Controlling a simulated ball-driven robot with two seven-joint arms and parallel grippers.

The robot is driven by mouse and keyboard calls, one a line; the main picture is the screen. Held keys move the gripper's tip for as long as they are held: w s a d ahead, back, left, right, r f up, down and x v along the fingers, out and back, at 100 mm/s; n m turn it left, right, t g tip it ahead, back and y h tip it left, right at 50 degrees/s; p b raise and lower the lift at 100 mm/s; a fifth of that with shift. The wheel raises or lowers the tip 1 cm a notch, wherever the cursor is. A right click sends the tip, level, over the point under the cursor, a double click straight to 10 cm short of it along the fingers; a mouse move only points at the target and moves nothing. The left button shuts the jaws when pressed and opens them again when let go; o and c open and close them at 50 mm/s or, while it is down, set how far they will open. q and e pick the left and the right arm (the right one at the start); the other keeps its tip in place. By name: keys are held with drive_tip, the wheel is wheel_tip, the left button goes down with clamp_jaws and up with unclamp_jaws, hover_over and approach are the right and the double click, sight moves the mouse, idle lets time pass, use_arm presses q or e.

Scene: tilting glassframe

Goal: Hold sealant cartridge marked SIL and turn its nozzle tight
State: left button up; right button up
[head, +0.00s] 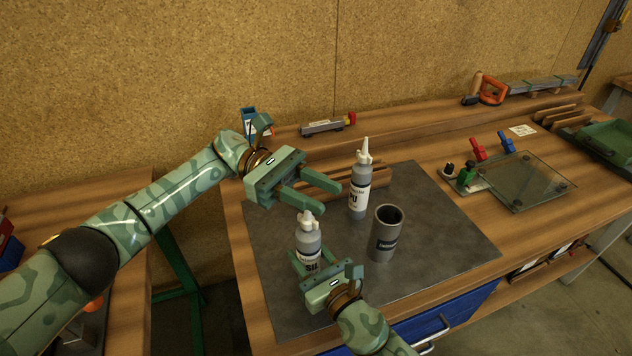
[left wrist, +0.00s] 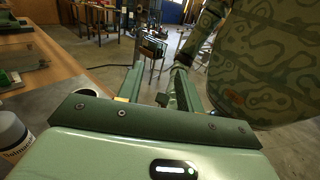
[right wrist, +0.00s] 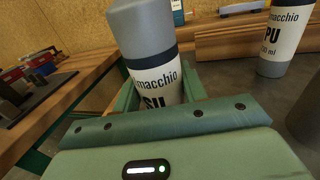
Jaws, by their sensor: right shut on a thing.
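The grey sealant cartridge marked SIL (head: 309,243) stands roughly upright over the dark mat, with a white nozzle piece (head: 306,217) on top. My right gripper (head: 325,268) is shut around its lower body; in the right wrist view the cartridge (right wrist: 147,50) sits between the fingers, leaning slightly, its top cut off. My left gripper (head: 318,192) is open and empty, above and just beyond the nozzle, not touching it. The left wrist view shows a gap between its fingers (left wrist: 155,85). The nozzle's thread is too small to judge.
A second cartridge marked PU (head: 359,190), with a long white nozzle, stands on the mat (head: 440,235) behind a grey open cylinder (head: 386,235). A glass pane with clamps (head: 520,180) lies at right. The mat's right side is clear.

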use_arm(q)
drive_tip(key=shift+r, duration=1.4)
drive_tip(key=o, duration=0.5)
drive_tip(key=shift+r, duration=0.25)
wheel_tip(320, 180, up, 5)
drive_tip(key=m+y, duration=0.2)
hover_over(308, 217)
drive_tip(key=d, duration=0.2)
wheel_tip(308, 217, up, 3)
drive_tip(key=s+d+t+y, duration=0.2)
drive_tip(key=d+t+y, duration=0.1)
drive_tip(key=y, duration=0.2)
drive_tip(key=w+a+f+n+t+y, duration=0.1)
drive_tip(key=n+t+y, duration=0.1)
drive_tip(key=n, duration=0.4)
drive_tip(key=w+a+f+n+t+y, duration=0.1)
drive_tip(key=a+f+n+t+y, duration=0.1)
drive_tip(key=n, duration=0.5)
drive_tip(key=a+f+n+t+y, duration=0.2)
drive_tip(key=n+t+y, duration=0.1)
drive_tip(key=n, duration=0.3)
drive_tip(key=shift+w+n+y, duration=0.4)
wheel_tip(308, 217, down, 12)
drive_tip(key=shift+r, duration=0.1)
